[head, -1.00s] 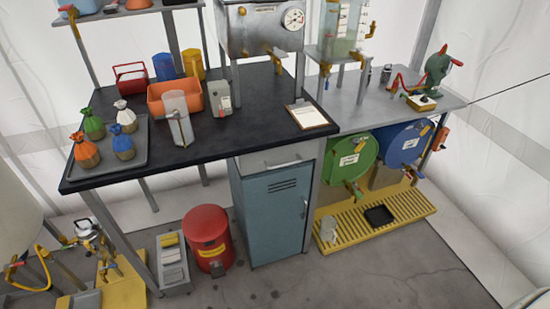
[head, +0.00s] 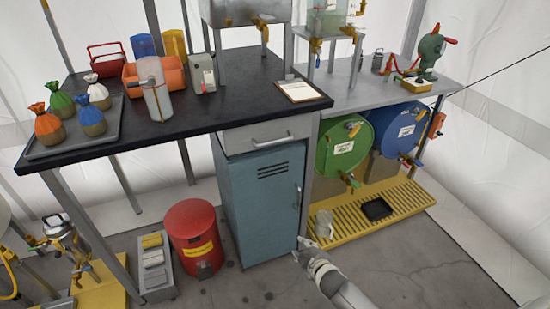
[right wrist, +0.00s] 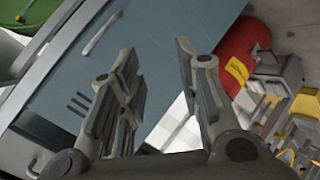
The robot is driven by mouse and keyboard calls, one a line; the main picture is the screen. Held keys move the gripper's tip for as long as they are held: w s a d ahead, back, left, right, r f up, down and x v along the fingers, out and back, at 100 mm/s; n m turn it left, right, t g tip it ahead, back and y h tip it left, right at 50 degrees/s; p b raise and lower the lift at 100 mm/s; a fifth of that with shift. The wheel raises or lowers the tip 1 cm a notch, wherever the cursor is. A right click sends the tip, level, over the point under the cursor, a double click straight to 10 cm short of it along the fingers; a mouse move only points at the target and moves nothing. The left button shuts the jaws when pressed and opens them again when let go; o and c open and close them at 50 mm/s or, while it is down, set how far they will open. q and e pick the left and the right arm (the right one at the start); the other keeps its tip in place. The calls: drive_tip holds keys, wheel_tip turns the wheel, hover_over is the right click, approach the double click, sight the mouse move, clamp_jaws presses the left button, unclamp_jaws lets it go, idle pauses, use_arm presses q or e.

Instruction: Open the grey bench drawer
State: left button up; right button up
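The grey bench drawer (head: 250,134) is shut under the black bench top, above a blue-grey cabinet door (head: 262,205). Its bar handle (head: 273,142) runs across its front. My right gripper (head: 303,250) is low in front of the cabinet's right edge, well below the drawer and apart from its handle. In the tilted right wrist view my right gripper (right wrist: 158,58) is open with nothing between its fingers, and the blue-grey door is behind it. The drawer front (right wrist: 42,130) seems to show at lower left there. My left gripper is not in view.
A red bin (head: 193,235) stands left of the cabinet. Green (head: 340,142) and blue (head: 397,130) drums sit to its right above a yellow grate (head: 400,204). A clipboard (head: 298,90) lies near the bench edge above the drawer. The floor in front is mostly clear.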

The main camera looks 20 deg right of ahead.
drive_tip(key=w+r+n+t+b, duration=0.45)
drive_tip(key=w+r, duration=0.45)
drive_tip(key=r, duration=0.4)
use_arm(q)
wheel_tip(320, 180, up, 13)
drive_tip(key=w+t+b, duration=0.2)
drive_tip(key=b, duration=0.4)
use_arm(e)
drive_tip(key=n+t+y, duration=0.1)
drive_tip(key=n+t, duration=0.2)
drive_tip(key=t, duration=0.1)
approach(275, 142)
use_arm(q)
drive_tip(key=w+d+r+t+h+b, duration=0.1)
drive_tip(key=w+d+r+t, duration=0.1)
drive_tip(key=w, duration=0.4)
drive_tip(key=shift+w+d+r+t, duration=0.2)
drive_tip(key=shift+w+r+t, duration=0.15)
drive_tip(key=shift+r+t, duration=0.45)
use_arm(e)
drive_tip(key=shift+w+r, duration=0.25)
drive_tip(key=shift+w, duration=1.45)
drive_tip(key=shift+w+r, duration=0.2)
drive_tip(key=shift+w, duration=1.55)
drive_tip(key=shift+w+r, duration=0.25)
drive_tip(key=shift+w, duration=1.45)
